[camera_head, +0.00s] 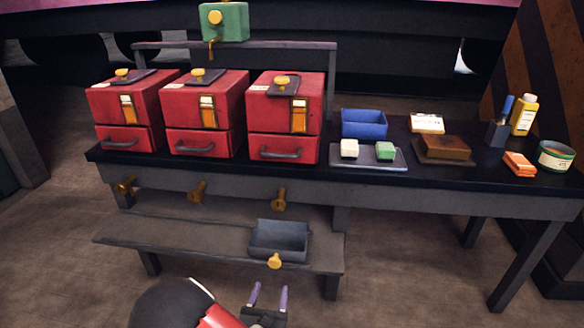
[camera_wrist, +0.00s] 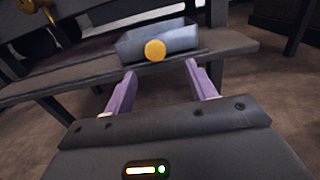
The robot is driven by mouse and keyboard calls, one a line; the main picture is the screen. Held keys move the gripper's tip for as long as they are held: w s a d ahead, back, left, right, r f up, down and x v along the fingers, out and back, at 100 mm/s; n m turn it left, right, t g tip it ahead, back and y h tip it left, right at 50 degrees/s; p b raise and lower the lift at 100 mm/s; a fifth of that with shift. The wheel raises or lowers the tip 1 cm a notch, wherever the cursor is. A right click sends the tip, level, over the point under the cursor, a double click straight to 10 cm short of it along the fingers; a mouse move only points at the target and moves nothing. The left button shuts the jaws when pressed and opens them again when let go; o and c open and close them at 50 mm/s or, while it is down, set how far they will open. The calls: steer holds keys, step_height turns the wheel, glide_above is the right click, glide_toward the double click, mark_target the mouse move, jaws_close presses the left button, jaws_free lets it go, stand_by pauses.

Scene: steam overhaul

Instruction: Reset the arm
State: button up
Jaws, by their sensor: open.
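My gripper (camera_head: 269,297) is at the bottom of the head view, in front of the low bench and apart from it. Its two purple fingers are spread with nothing between them. In the wrist view the gripper (camera_wrist: 161,85) also shows open and empty. Beyond the fingertips a grey bin (camera_head: 278,240) with a round yellow knob (camera_head: 274,261) sits on the low bench (camera_head: 180,242). The bin also shows in the wrist view (camera_wrist: 180,40). Part of my arm shows at the lower edge of the head view.
Three red boxes (camera_head: 124,103) with drawers stand on the dark table (camera_head: 450,193). A blue bin (camera_head: 363,123), a tray (camera_head: 368,163) with a white and a green block, bottles and a tin (camera_head: 554,157) stand at right. Yellow taps (camera_head: 197,191) hang below the table edge. Floor in front is clear.

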steer(key=s+d+r+m+g+h, duration=0.2)
steer(key=d+r+m+g+h, duration=0.4)
steer(key=d+m, duration=0.5)
steer(key=s+d+r+m+g+h, duration=0.2)
steer(key=d+r+m+g+h, duration=0.2)
steer(key=d+r+m+g, duration=0.65)
steer(key=s+d+r+m+y, duration=0.2)
steer(key=s+d+m+y, duration=0.4)
steer(key=s, duration=0.3)
steer(key=s+a+r+m+t+y, duration=0.3)
steer(key=s+r+m+t+y, duration=0.1)
steer(key=r+m, duration=0.3)
steer(key=shift+s+a+r+y, duration=0.2)
steer(key=shift+s+a+y, duration=0.05)
steer(key=shift+s+y, duration=0.55)
steer(key=shift+m, duration=0.25)
stand_by(1.0)
